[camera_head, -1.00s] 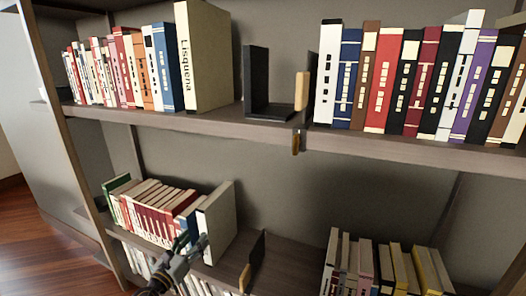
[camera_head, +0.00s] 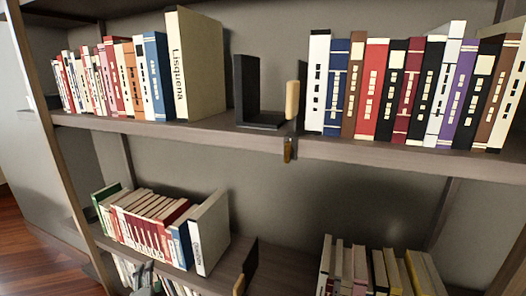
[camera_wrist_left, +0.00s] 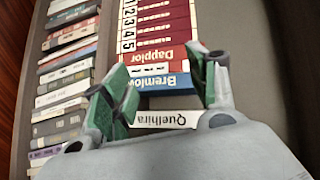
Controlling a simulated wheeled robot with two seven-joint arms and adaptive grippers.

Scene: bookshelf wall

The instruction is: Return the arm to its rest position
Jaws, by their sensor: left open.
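My left gripper (camera_wrist_left: 160,75) is open in the left wrist view, with its two green-padded fingers spread apart and nothing held between them. Beyond the fingers are the spines of a white book "Quelhira" (camera_wrist_left: 165,119) and a blue book "Bremlow" (camera_wrist_left: 165,83); I cannot tell the exact gap to them. In the head view only a small part of my left gripper (camera_head: 145,279) shows at the bottom edge, below the lower-shelf books. My right gripper is not in view.
The upper shelf (camera_head: 200,131) holds book rows and a black bookend (camera_head: 246,95). The lower shelf has a left book row (camera_head: 150,222), a right book row (camera_head: 375,268) and a dark bookend (camera_head: 247,267).

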